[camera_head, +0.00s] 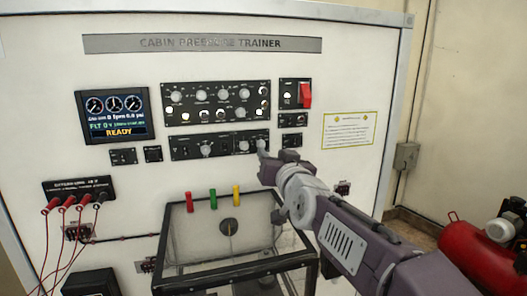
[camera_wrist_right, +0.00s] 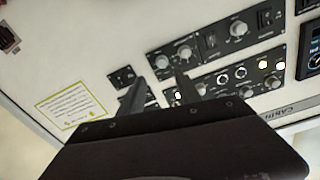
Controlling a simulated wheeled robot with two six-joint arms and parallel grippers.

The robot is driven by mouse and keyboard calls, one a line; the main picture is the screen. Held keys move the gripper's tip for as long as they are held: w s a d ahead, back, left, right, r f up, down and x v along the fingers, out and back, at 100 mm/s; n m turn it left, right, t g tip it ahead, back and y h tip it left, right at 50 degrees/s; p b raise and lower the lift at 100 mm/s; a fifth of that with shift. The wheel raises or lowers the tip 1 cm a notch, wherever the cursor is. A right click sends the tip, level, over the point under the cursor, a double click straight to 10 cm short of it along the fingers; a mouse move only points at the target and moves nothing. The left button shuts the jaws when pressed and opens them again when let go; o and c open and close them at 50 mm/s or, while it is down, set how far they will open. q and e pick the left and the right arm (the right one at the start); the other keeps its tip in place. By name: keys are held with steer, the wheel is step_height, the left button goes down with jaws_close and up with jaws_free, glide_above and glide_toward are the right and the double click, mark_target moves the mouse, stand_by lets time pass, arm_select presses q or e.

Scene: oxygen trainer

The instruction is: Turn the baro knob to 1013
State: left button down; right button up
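The lower black control panel (camera_head: 222,147) on the trainer's face carries several knobs; their labels are too small to read, so I cannot tell which is the baro knob. My left gripper is not in view.
The upper panel (camera_head: 215,102) has knobs and lit switches. A red guarded switch (camera_head: 306,95) is right of it. The display (camera_head: 112,114) reads READY. A clear-sided box (camera_head: 235,262) with a black frame stands below; red leads (camera_head: 62,210) hang at left.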

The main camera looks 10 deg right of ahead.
mark_target(263, 146)
steer(key=w+p, duration=0.1)
steer(key=w, duration=0.5)
steer(key=shift+w+a+f, duration=0.1)
steer(key=shift+w+a, duration=0.05)
steer(key=shift+w, duration=0.15)
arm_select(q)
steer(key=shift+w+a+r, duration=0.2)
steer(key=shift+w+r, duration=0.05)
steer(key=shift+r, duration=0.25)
arm_select(e)
steer(key=shift+a, duration=0.15)
jaws_close()
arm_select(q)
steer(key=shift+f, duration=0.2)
arm_select(e)
steer(key=n, duration=0.8)
steer(key=shift+f+n, duration=0.15)
steer(key=shift+n, duration=0.15)
